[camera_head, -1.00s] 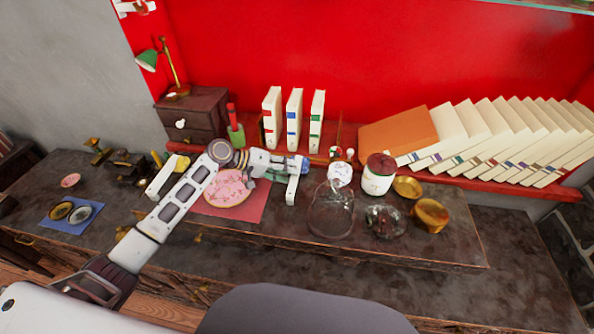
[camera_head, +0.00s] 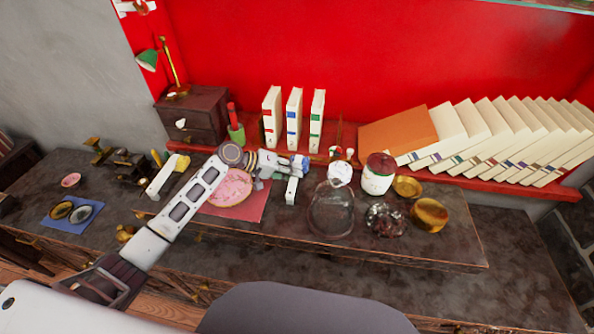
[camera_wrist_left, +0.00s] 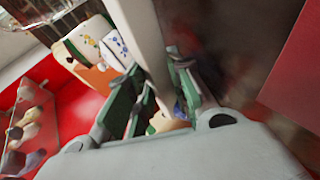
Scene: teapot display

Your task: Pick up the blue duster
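I cannot clearly make out the blue duster in either view. A small blue patch (camera_head: 304,162) shows at the far end of my left gripper (camera_head: 296,166) in the head view; I cannot tell if it is the duster. The left gripper reaches over the middle of the raised counter, below the upright books. In the left wrist view my left gripper (camera_wrist_left: 158,80) has its green-padded fingers apart, with a pale bar (camera_wrist_left: 146,40) showing beyond and between them. No grip on it is visible. My right gripper is not in view.
A pink round plate (camera_head: 232,188) on a red mat (camera_head: 250,206) lies under my arm. A glass dome (camera_head: 331,212), a lidded jar (camera_head: 378,176) and a gold bowl (camera_head: 429,214) stand to the right. Upright books (camera_head: 295,118) stand behind.

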